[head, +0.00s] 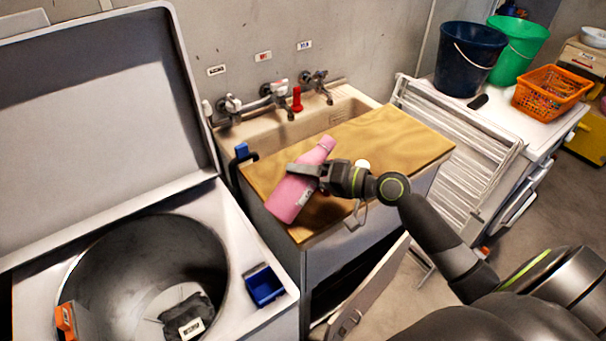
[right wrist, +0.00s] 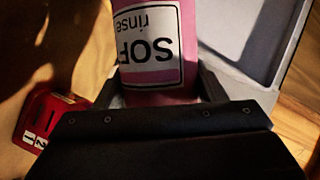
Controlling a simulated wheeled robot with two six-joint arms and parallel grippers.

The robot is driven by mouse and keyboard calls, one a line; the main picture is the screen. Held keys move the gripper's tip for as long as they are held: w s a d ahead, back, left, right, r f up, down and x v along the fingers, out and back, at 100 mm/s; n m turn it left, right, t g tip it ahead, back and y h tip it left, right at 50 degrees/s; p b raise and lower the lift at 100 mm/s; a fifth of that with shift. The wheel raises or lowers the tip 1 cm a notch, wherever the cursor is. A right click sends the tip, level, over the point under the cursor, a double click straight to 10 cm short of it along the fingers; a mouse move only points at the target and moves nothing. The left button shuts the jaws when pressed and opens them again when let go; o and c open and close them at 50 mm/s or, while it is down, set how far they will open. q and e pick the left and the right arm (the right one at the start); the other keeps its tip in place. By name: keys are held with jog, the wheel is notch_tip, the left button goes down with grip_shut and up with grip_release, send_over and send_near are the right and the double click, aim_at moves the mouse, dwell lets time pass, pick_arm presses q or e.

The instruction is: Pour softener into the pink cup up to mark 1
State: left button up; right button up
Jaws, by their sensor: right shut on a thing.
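The pink softener bottle (head: 290,197) is in my right gripper (head: 304,180) over the left part of the wooden board (head: 390,137). It leans, with its narrow top end toward the upper right. I cannot tell whether its base touches the board. In the right wrist view the bottle (right wrist: 180,20) shows between the fingers of the right gripper (right wrist: 160,95), with its white label upside down. A small red thing with a white label marked 1 and 2 (right wrist: 40,115) is at the left there, possibly the cup; I make out no cup in the head view. My left gripper is out of view.
A sink (head: 290,125) with several taps lies behind the board. An open top-loading washer (head: 250,318) stands at left, with a blue compartment (head: 264,285). A drying rack (head: 450,130), dark blue bucket (head: 465,62), green bucket (head: 520,42) and orange basket (head: 550,92) are at right.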

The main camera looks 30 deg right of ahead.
jog(key=shift+w+d+f, duration=0.1)
jog(key=shift+d+f, duration=0.05)
jog(key=shift+f, duration=0.05)
jog(key=shift+r, duration=0.1)
notch_tip(320, 180, up, 2)
jog(key=p, duration=0.1)
jog(key=n+p, duration=0.1)
jog(key=shift+d+r+h+p, duration=0.15)
jog(key=shift+r+h+p, duration=0.1)
jog(key=shift+h+p, duration=0.05)
jog(key=shift+f, duration=0.1)
